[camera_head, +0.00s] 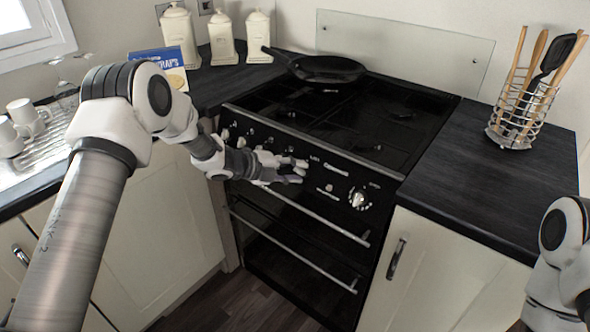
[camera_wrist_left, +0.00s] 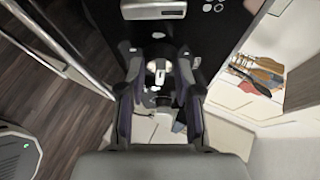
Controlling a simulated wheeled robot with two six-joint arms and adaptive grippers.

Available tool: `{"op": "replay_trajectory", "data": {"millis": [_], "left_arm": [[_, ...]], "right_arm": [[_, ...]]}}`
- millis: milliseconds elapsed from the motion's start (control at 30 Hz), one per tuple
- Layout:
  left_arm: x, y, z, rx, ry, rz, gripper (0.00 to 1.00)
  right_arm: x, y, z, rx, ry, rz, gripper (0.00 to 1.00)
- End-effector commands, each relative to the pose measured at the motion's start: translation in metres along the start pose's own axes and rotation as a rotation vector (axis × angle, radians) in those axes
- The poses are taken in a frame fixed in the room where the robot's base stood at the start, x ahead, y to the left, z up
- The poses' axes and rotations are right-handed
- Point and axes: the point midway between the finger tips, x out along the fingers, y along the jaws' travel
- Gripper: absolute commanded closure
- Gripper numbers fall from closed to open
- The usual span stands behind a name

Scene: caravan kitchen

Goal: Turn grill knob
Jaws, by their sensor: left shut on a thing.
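The black cooker (camera_head: 330,222) has a front panel with several silver knobs and white markings. My left gripper (camera_head: 303,171) is at this panel, in its middle part, left of a large round knob (camera_head: 358,198). In the left wrist view, the two dark fingers of my left gripper (camera_wrist_left: 158,58) stand on either side of a silver knob (camera_wrist_left: 158,72) and are shut on it. In the head view the fingers hide this knob, and its label cannot be read. My right arm shows at the lower right edge, but its gripper is out of view.
A black frying pan (camera_head: 326,69) sits at the back of the hob. A wire utensil holder (camera_head: 512,132) stands on the right counter. White canisters (camera_head: 180,34) and a blue box (camera_head: 165,62) are at the left back. Two oven handles (camera_head: 300,247) run below the panel.

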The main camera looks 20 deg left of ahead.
Motion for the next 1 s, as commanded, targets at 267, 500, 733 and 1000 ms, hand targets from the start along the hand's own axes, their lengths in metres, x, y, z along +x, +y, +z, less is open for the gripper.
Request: {"op": "replay_trajectory", "data": {"millis": [267,500,733,1000], "left_arm": [[-0.0002,-0.0029,-0.0005,0.238,0.000,0.115,1.00],[0.0002,-0.0040,-0.0008,0.442,-0.001,0.213,1.00],[0.0010,-0.0042,-0.0016,0.640,0.000,0.308,1.00],[0.0022,-0.0035,-0.0025,0.870,0.000,0.420,1.00]], "right_arm": [[-0.0083,0.0000,0.0000,0.000,0.000,0.000,0.60],[-0.0116,-0.0001,0.0000,0.000,0.000,0.000,0.60],[-0.0107,-0.0001,0.0000,0.000,0.000,0.000,0.60],[-0.0028,0.0000,0.0000,0.000,0.000,0.000,0.60]]}}
